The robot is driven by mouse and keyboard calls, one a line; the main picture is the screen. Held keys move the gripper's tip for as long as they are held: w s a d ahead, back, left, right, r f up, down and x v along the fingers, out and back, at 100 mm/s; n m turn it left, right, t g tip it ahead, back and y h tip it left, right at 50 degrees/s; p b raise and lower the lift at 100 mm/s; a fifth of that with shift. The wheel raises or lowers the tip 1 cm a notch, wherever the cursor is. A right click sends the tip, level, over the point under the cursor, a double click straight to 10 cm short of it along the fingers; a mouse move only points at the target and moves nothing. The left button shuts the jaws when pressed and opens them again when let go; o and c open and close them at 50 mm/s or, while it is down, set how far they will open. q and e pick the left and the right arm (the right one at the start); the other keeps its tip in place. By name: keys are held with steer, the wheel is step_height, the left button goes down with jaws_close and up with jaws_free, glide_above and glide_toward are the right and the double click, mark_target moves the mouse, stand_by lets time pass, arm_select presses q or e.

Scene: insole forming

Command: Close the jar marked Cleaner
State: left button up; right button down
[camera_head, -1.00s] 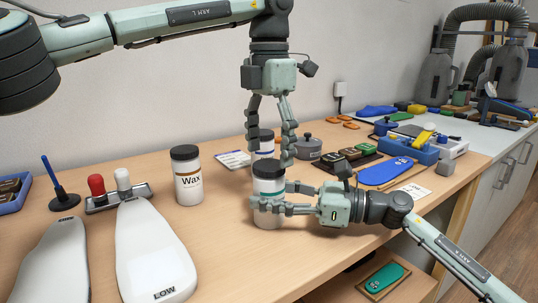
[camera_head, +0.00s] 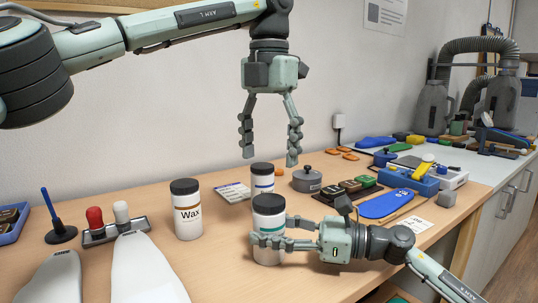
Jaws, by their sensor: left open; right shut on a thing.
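A white jar (camera_head: 269,226) with a dark grey lid (camera_head: 268,204) and a green-edged label stands on the workbench. The lid sits on its top; how tightly I cannot tell. My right gripper (camera_head: 269,241) is shut around the jar's lower body from the right, and its fingers hide the label, so I cannot read the name. My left gripper (camera_head: 269,158) is open and empty, pointing down above the jar and apart from its lid.
The Wax jar (camera_head: 188,217) stands left of the held jar. A blue-labelled jar (camera_head: 262,182) stands close behind it. A grey pot (camera_head: 307,180) and a blue insole (camera_head: 385,203) lie to the right. A rack with red and white handles (camera_head: 113,231) is at left.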

mark_target(269, 199)
arm_select(q)
steer(key=shift+f, duration=0.15)
steer(key=shift+f, duration=3.9)
steer(key=shift+c, duration=0.6)
steer(key=c, duration=1.1)
steer(key=o, duration=1.4)
steer(key=shift+r, duration=0.1)
step_height(269, 199, up, 12)
steer(key=shift+f, duration=0.1)
